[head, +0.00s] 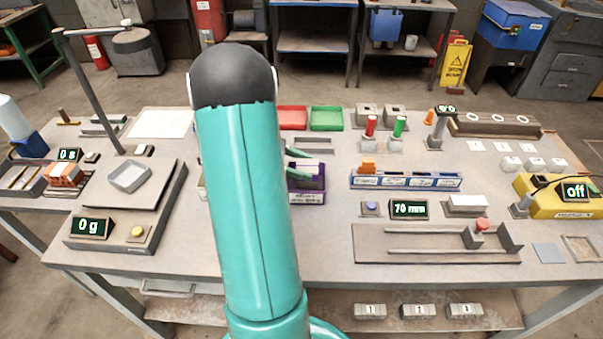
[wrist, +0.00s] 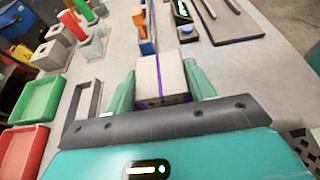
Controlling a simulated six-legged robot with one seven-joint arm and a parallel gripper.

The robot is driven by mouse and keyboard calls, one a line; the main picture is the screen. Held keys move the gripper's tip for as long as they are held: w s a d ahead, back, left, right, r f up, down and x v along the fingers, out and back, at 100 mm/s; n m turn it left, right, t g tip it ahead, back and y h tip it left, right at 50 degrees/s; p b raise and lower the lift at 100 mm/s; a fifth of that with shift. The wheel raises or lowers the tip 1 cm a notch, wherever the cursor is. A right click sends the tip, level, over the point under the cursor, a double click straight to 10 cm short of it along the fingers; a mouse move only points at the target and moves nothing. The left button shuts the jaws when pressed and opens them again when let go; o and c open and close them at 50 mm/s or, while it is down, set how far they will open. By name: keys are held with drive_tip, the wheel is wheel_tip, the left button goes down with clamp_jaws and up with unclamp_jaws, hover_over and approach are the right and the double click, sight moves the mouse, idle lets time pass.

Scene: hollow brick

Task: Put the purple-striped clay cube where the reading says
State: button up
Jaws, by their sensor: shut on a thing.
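The pale clay cube (wrist: 150,72) with a purple stripe shows in the wrist view between the two teal fingers of my gripper (wrist: 161,88). The gripper is shut on it. In the head view the gripper (head: 299,166) is partly hidden behind my arm, and a bit of the cube shows at a purple bin (head: 307,197). I cannot tell whether the cube touches the bin. A display (head: 409,209) right of the bin reads 70 mm. The scale display (head: 89,227) at the left reads 0 g, and the display on the yellow unit (head: 575,190) reads off.
A blue sorting rack (head: 406,181) with several labelled sections stands right of the bin. A red tray (head: 292,118) and a green tray (head: 326,119) lie behind. A grey slide gauge (head: 430,244) lies at front right. The scale pan (head: 130,177) is empty.

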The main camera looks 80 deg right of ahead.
drive_tip(key=shift+w+d+f, duration=0.1)
drive_tip(key=shift+d+f, duration=0.05)
drive_tip(key=shift+f, duration=1.5)
drive_tip(key=shift+f, duration=0.15)
drive_tip(key=o, duration=0.9)
drive_tip(key=shift+r, duration=0.2)
drive_tip(key=v, duration=1.2)
drive_tip(key=shift+f, duration=0.1)
drive_tip(key=shift+w, duration=0.1)
